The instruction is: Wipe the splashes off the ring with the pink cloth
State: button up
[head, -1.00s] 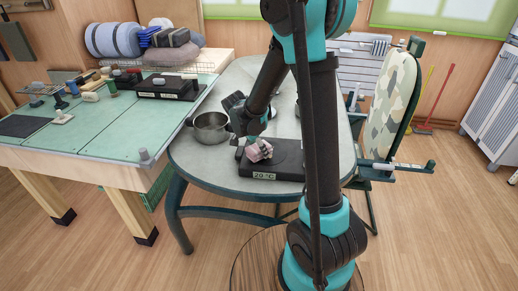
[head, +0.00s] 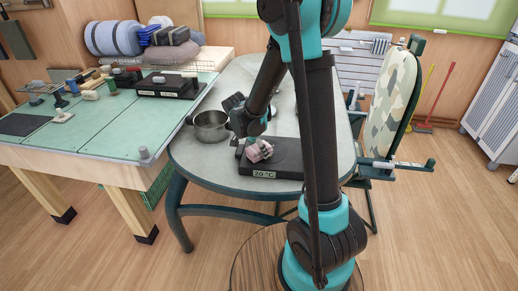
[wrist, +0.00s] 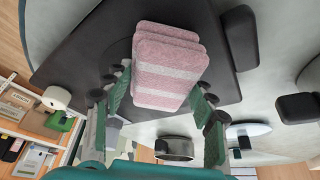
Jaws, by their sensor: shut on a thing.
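The pink cloth (head: 257,152) is a folded pad, pink with a greyish band in the wrist view (wrist: 165,75). My gripper (head: 254,143) is shut on it, with a green-padded finger on either side of the cloth in the wrist view. The cloth is over the left part of the black hot plate (head: 275,174), whose front reads 20 °C. I cannot tell whether it touches the plate. The round dark ring (head: 289,154) shows partly, to the right of the cloth; my arm and the cloth hide some of it. No splashes can be made out.
A steel pot (head: 210,126) stands left of the hot plate on the grey table (head: 210,165). A green-topped workbench (head: 95,130) with tools is at the left. A camouflage-patterned board (head: 394,105) stands at the right. The table front-left of the plate is clear.

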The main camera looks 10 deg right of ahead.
aim_at(266, 144)
jog(key=shift+w+d+r, duration=0.1)
jog(key=shift+w+d, duration=0.25)
jog(key=shift+d, duration=0.3)
jog(key=shift+w+d+f, duration=0.1)
jog(key=shift+w+d, duration=0.3)
jog(key=shift+d, duration=0.2)
jog(key=shift+w+d+r, duration=0.1)
jog(key=shift+w+d, duration=0.25)
jog(key=shift+d, duration=0.3)
jog(key=shift+d, duration=0.1)
jog(key=shift+w+d, duration=0.5)
jog(key=shift+d, duration=0.35)
jog(key=shift+w+d, duration=0.5)
jog(key=shift+d, duration=0.35)
jog(key=shift+s+a, duration=0.35)
jog(key=shift+a, duration=0.3)
jog(key=shift+s+a, duration=0.4)
jog(key=shift+a, duration=0.25)
jog(key=shift+s+a, duration=0.35)
jog(key=shift+a, duration=0.3)
jog(key=shift+s+a, duration=0.4)
jog(key=shift+a, duration=0.3)
jog(key=shift+s+a, duration=0.4)
jog(key=shift+a, duration=0.3)
jog(key=shift+r, duration=0.65)
